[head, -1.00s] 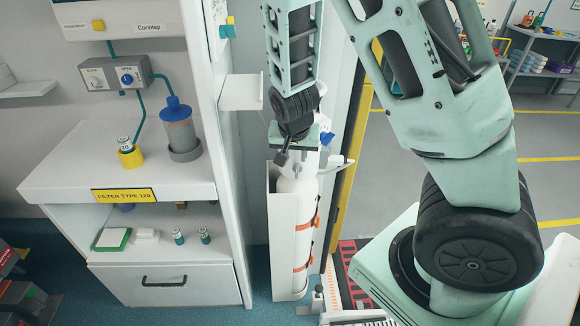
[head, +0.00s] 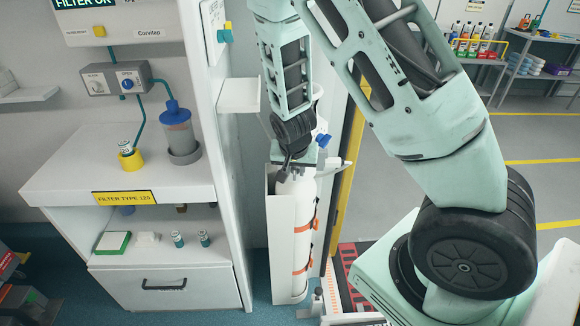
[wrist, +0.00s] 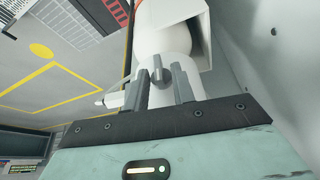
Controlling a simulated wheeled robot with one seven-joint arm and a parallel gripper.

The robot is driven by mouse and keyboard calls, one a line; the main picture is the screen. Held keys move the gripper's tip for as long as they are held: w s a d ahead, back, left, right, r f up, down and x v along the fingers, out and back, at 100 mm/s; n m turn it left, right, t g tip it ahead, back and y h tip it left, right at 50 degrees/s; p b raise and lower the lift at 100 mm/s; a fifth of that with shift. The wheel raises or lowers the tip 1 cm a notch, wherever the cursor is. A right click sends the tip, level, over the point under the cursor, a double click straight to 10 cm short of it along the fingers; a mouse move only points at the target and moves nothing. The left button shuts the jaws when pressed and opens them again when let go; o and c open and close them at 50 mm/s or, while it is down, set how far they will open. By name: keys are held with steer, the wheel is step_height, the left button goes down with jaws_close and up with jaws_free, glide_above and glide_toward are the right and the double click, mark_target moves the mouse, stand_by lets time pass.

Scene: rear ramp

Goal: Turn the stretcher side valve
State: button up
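A tall white cylinder (head: 302,235) with orange straps stands upright in a white holder (head: 275,225). In the wrist view, a small dark grey valve knob (wrist: 158,72) shows against the white cylinder top (wrist: 178,52). My gripper (wrist: 158,84) is open, with one finger on each side of the knob and visible gaps on both sides. In the head view, my gripper (head: 285,172) points down at the cylinder's top and hides the knob. A blue knob (head: 323,140) sits just right of my gripper.
A white cabinet wall (head: 228,160) with a small shelf (head: 240,95) stands close to the left of my gripper. A counter (head: 75,180) holds a blue-capped canister (head: 178,130). A yellow-edged doorway post (head: 350,150) is on the right, with open floor beyond.

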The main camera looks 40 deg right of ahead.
steer(key=shift+w+r+p, duration=0.15)
steer(key=shift+w+p, duration=0.1)
steer(key=shift+p, duration=0.05)
steer(key=h+p, duration=0.1)
steer(key=g+p, duration=0.1)
steer(key=p, duration=0.1)
steer(key=g+h+p, duration=0.1)
steer(key=p, duration=0.1)
steer(key=shift+w+a+n+h, duration=0.25)
steer(key=shift+a+n+h, duration=0.05)
steer(key=shift+n, duration=0.1)
steer(key=shift+w+d+g+p, duration=0.15)
steer(key=shift+w+g+p, duration=0.1)
steer(key=shift+g+p, duration=0.05)
